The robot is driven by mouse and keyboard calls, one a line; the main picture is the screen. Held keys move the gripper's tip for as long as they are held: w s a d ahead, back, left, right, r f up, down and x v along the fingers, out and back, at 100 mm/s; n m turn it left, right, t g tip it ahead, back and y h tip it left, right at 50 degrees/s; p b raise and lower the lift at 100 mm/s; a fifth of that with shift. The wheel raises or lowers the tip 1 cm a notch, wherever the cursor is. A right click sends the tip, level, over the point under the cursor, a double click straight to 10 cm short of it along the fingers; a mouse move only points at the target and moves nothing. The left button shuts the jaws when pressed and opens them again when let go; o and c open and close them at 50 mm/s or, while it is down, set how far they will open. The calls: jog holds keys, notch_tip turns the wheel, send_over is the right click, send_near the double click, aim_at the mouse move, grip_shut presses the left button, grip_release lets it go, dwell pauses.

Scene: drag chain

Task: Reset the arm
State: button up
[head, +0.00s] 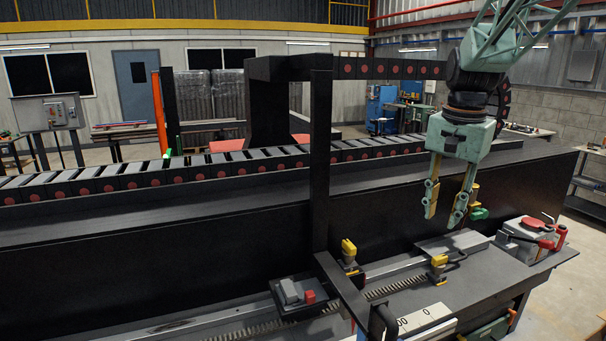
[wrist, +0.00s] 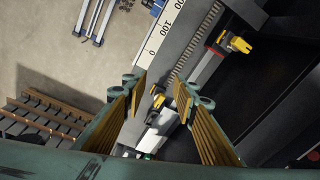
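My gripper (head: 445,208) hangs pointing down at the right of the head view, above the right end of the long rail bench. Its two fingers are spread apart with nothing between them. In the wrist view my gripper (wrist: 160,88) is also open, its ribbed finger pads apart. Below it is the rail (head: 388,279) with a yellow-topped clamp (head: 438,262) on it. A second yellow-topped clamp (head: 348,250) stands further left. The fingers touch nothing that I can see.
A black post (head: 320,150) rises left of my gripper. The drag chain (head: 130,175) runs along the bench behind. A small black tray (head: 300,295) holds grey and red pieces. A red-handled vise (head: 530,238) sits at the bench's right end.

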jog(key=s+a+r+n+t+b, duration=0.1)
jog(key=s+a+n+b, duration=0.35)
jog(key=s, duration=1.05)
jog(key=s+a+n+t, duration=0.15)
jog(key=s+a, duration=0.55)
jog(key=s, duration=0.8)
jog(key=s+a+f+n+b, duration=0.1)
jog(key=s+f+n, duration=0.2)
jog(key=s, duration=0.8)
jog(key=shift+a+f+n+b, duration=0.3)
jog(key=shift+a+f+b, duration=0.05)
jog(key=shift+f, duration=0.6)
